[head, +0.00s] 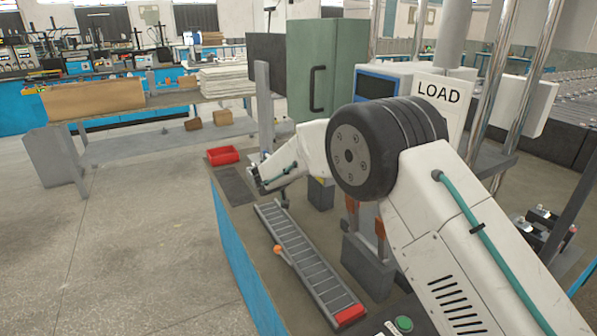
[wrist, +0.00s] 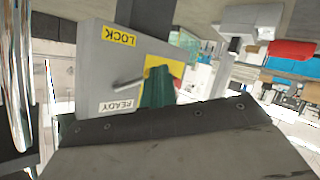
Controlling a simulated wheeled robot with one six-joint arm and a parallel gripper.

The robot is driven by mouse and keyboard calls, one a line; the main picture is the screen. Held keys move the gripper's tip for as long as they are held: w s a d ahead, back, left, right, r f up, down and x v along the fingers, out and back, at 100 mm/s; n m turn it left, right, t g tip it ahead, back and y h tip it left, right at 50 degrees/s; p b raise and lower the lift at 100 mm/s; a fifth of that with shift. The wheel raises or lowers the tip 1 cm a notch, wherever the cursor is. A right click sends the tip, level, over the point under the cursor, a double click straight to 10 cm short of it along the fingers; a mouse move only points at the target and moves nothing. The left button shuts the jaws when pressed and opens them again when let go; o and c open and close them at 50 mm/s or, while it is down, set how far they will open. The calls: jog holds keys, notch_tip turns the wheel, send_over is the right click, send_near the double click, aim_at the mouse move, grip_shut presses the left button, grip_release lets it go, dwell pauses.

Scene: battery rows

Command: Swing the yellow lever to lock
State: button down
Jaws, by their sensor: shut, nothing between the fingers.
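A grey plate (wrist: 98,70) fills the upper left of the wrist view. It carries a yellow LOCK label (wrist: 121,36) and a white READY label (wrist: 116,105), both upside down in this view. A yellow part (wrist: 159,62) shows between them at the plate's right side, with a thin metal pin (wrist: 128,84) beside it on the READY side. My gripper (wrist: 157,87) is shut and empty, its dark green tip in front of the yellow part and partly hiding it. Whether they touch, I cannot tell. In the head view my gripper (head: 257,181) is low behind the rack; the lever cannot be made out there.
A slotted rack (head: 300,260) with a red end block (head: 349,314) runs along the bench, an orange knob (head: 278,249) at its side. A red bin (head: 222,155) sits at the bench's far corner. A green cabinet (head: 327,66) and LOAD sign (head: 438,92) stand behind.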

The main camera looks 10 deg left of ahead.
jog(key=s+a, duration=0.3)
jog(key=s, duration=0.8)
jog(key=shift+s, duration=0.25)
jog(key=shift+a+f, duration=0.1)
